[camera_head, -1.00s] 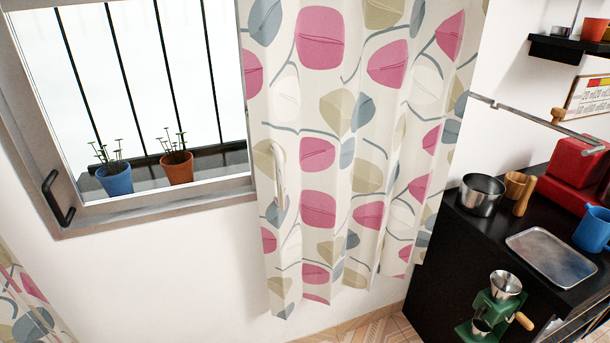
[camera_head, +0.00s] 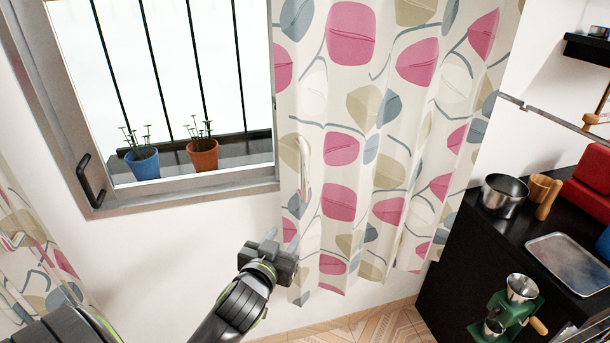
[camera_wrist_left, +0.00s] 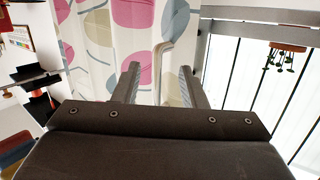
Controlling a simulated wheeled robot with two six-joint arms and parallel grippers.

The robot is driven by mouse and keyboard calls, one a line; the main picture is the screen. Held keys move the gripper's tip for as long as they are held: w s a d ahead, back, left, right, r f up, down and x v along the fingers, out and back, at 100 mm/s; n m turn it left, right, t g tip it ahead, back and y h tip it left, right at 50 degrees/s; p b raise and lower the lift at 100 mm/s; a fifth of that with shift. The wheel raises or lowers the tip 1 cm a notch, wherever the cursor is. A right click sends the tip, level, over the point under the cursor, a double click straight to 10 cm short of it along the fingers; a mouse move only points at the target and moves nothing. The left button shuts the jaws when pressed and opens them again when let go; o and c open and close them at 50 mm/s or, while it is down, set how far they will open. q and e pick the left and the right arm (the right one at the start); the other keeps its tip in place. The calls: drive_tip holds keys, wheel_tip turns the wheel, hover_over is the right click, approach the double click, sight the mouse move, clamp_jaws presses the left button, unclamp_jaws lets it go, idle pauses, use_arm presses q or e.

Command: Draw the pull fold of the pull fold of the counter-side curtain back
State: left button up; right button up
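The counter-side curtain (camera_head: 385,140), white with pink, grey and beige leaf shapes, hangs right of the window, beside the counter. Its pull fold (camera_head: 303,170) is a pale, handle-like strip near the curtain's window-side edge. My left gripper (camera_head: 268,238) is in front of the wall, lower left of the pull fold and apart from it in the picture. In the left wrist view, its two fingers (camera_wrist_left: 158,85) are spread with nothing held between them. The pull fold (camera_wrist_left: 160,62) shows beyond and between the fingertips there. My right gripper is not in view.
The window (camera_head: 185,90) has dark bars and a black handle; a blue pot (camera_head: 143,164) and an orange pot (camera_head: 203,155) stand on its sill. The black counter (camera_head: 475,235) at right holds a metal pot, a wooden mug and a tray. Another curtain (camera_head: 35,250) hangs far left.

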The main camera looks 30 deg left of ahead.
sight(304, 175)
use_arm(q)
wheel_tip(304, 175, up, 9)
drive_tip(key=s+t, duration=0.2)
drive_tip(key=shift+n+y, duration=0.3)
drive_tip(key=p+x, duration=0.1)
drive_tip(key=x, duration=0.4)
drive_tip(key=p+x, duration=0.2)
drive_tip(key=x, duration=0.4)
drive_tip(key=d+f+p+x, duration=0.1)
drive_tip(key=x, duration=0.4)
drive_tip(key=shift+w+a, duration=0.15)
drive_tip(key=shift+w, duration=0.35)
clamp_jaws()
